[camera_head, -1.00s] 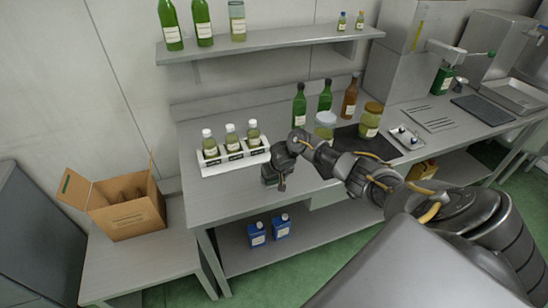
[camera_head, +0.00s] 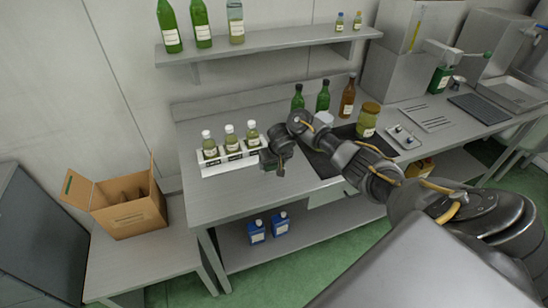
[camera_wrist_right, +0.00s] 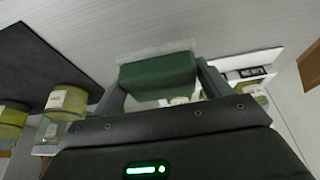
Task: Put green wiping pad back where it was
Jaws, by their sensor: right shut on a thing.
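My right gripper (camera_head: 271,163) is over the front part of the steel bench, just right of the white bottle rack. In the right wrist view my right gripper (camera_wrist_right: 158,76) is shut on the green wiping pad (camera_wrist_right: 160,72), with a finger at each end of it. A pale, ragged layer shows along the pad's far edge. In the head view the pad is small and mostly hidden by the gripper. I cannot tell whether it touches the bench. My left gripper is not in view.
The white rack (camera_head: 232,163) holds 3 small bottles. Right of the gripper are a dark mat (camera_head: 322,166), an amber jar (camera_head: 367,121) and tall bottles (camera_head: 323,97). An open cardboard box (camera_head: 135,215) stands at left. The bench front (camera_head: 225,203) is clear.

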